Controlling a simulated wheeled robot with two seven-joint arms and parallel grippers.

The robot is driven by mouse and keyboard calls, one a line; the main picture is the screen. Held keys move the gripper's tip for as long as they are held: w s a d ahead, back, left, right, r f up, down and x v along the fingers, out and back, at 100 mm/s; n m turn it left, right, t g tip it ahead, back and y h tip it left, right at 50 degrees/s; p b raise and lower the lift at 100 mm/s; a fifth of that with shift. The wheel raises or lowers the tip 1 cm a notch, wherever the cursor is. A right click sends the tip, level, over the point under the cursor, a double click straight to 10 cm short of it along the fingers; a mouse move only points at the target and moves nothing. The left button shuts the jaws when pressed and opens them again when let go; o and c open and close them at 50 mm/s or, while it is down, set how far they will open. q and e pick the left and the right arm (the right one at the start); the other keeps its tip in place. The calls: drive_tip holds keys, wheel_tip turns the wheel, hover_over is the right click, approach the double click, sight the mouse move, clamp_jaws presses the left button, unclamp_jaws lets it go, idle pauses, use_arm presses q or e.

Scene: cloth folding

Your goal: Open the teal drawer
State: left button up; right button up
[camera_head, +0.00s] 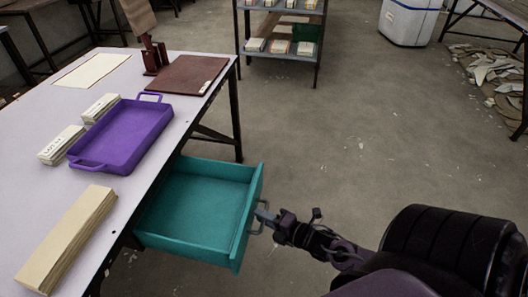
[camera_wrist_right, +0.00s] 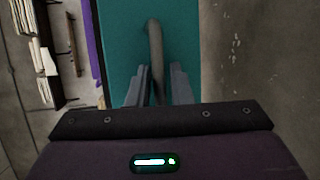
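The teal drawer (camera_head: 200,205) is pulled well out from under the table, and its inside is bare. Its front panel (camera_head: 247,222) faces right and carries a grey bar handle (camera_head: 257,218). My right gripper (camera_head: 264,216) is at this handle. In the right wrist view the grey handle (camera_wrist_right: 156,60) runs between the two fingers of my right gripper (camera_wrist_right: 159,88), which sit close on both sides of it, against the teal front (camera_wrist_right: 120,45). Finger contact is partly hidden by the gripper body. My left gripper is not in view.
On the table (camera_head: 150,190) are a purple tray (camera_head: 122,135), paper stacks (camera_head: 62,145), a long beige stack (camera_head: 68,238) and a brown board (camera_head: 187,75). A shelf rack (camera_head: 318,60) stands behind. The floor right of the drawer is clear apart from my arm.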

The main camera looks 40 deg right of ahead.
drive_tip(key=shift+s, duration=0.1)
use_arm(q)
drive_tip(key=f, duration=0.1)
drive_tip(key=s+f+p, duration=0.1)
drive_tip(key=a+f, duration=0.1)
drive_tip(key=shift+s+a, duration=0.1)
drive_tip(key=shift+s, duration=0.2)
use_arm(e)
drive_tip(key=v, duration=0.7)
drive_tip(key=shift+s, duration=0.3)
drive_tip(key=shift+d, duration=0.15)
